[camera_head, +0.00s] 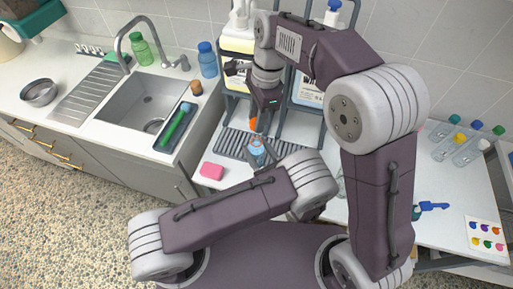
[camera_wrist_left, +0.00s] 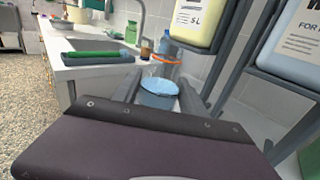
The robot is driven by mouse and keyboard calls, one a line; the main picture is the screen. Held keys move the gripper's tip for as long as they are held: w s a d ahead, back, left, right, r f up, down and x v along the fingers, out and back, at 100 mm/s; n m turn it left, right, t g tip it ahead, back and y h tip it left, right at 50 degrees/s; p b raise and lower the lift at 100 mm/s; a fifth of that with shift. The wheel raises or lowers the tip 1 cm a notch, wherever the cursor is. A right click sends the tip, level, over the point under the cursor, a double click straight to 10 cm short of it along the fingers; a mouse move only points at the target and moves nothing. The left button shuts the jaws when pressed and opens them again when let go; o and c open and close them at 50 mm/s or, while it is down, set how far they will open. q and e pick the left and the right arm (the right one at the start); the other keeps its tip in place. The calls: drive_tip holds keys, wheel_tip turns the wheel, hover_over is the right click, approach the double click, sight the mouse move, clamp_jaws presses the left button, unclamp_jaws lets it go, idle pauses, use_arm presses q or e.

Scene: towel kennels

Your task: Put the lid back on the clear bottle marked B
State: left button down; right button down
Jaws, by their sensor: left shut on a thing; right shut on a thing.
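A clear, bluish bottle (camera_head: 257,147) stands upright over the front of the grey ribbed mat. My left gripper (camera_head: 262,157) is shut around it from the front right; the arm partly covers it. In the left wrist view, the bottle (camera_wrist_left: 158,92) sits between my two fingers (camera_wrist_left: 160,98). My right gripper (camera_head: 262,108) points down above the bottle, shut on an orange lid (camera_head: 253,124). The lid is apart from the bottle in the head view. An orange ring shows above the bottle in the wrist view. No letter B is readable.
A ribbed mat (camera_head: 228,143) and a pink sponge (camera_head: 212,170) lie nearby. Large jugs (camera_head: 308,90) stand in a dark rack behind. The sink (camera_head: 150,100) is left, with a green bottle (camera_head: 140,50) and blue bottle (camera_head: 207,60).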

hover_over(256, 138)
drive_tip(key=shift+w+d+f, duration=0.1)
drive_tip(key=shift+f, duration=0.95)
drive_tip(key=shift+d+f, duration=0.1)
drive_tip(key=shift+f, duration=0.9)
drive_tip(key=shift+f, duration=0.85)
drive_tip(key=shift+f, duration=0.55)
drive_tip(key=m, duration=0.5)
drive_tip(key=shift+t, duration=0.4)
drive_tip(key=m, duration=0.2)
drive_tip(key=shift+m, duration=0.4)
drive_tip(key=m+t, duration=0.1)
drive_tip(key=m, duration=0.4)
drive_tip(key=shift+a, duration=0.1)
